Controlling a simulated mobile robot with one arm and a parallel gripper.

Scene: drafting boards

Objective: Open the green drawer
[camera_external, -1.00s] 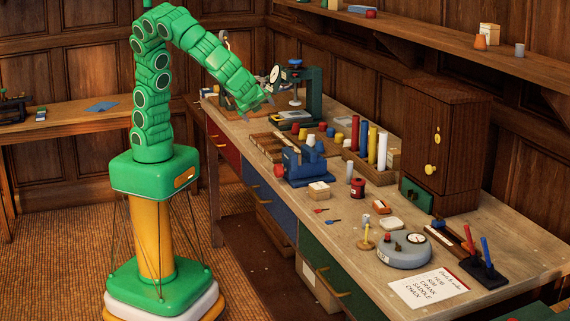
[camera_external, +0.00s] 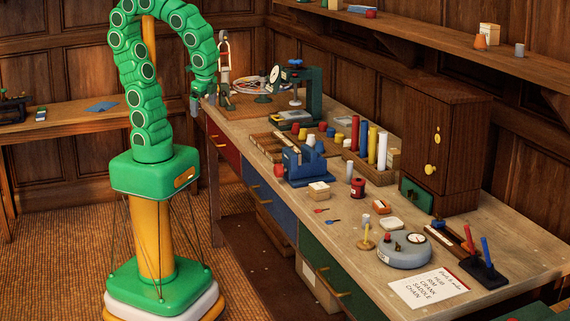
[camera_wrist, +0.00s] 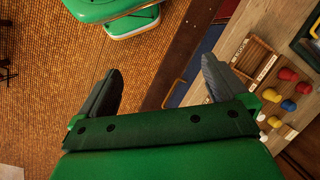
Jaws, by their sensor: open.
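The green drawer (camera_external: 318,258) is in the front of the workbench, toward its near right end in the external view. The green drawer cannot be made out in the wrist view.
A red drawer (camera_external: 223,150) and a blue drawer (camera_external: 270,205) sit left of the green one. The benchtop (camera_external: 340,235) holds a blue vise (camera_external: 308,165), a grey round gauge (camera_external: 404,252) and a wooden cabinet (camera_external: 440,140). The floor before the bench is clear.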

